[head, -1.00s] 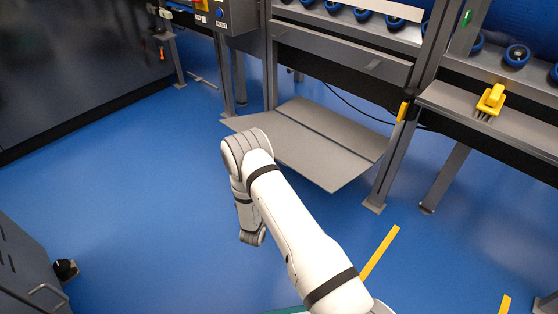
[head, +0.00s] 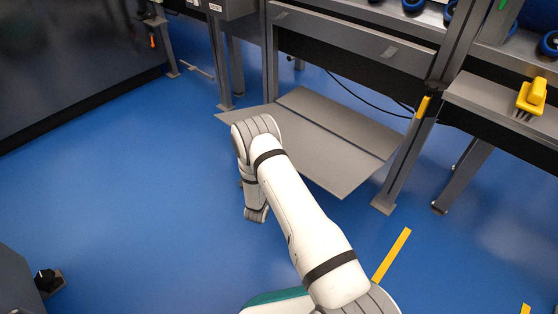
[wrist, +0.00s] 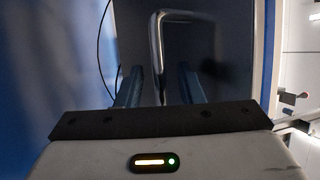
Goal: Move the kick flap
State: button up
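The kick flap appears to be the wide grey panel (head: 345,180) low under the conveyor frame, sticking out above the blue floor with a fold line along it. My arm reaches in front of its left part; my gripper is hidden in the head view. In the wrist view my gripper (wrist: 160,88) has its two dark fingers apart. A bent metal bar handle (wrist: 157,45) stands in front of a dark panel (wrist: 215,50), and its long leg runs down between the fingers. I cannot tell whether the fingers touch it, or whether that panel is the flap.
A frame leg (head: 408,155) with a yellow piece stands right of the flap. A yellow clip-like block (head: 531,96) sits on the right ledge. A dark cabinet (head: 80,60) stands at far left. Blue floor (head: 130,190) is open at left. A black cable hangs behind the flap.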

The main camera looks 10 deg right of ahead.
jog(key=shift+w+d+r, duration=0.15)
jog(key=shift+w+d, duration=0.15)
jog(key=shift+w, duration=0.15)
jog(key=shift+c, duration=0.2)
grip_shut()
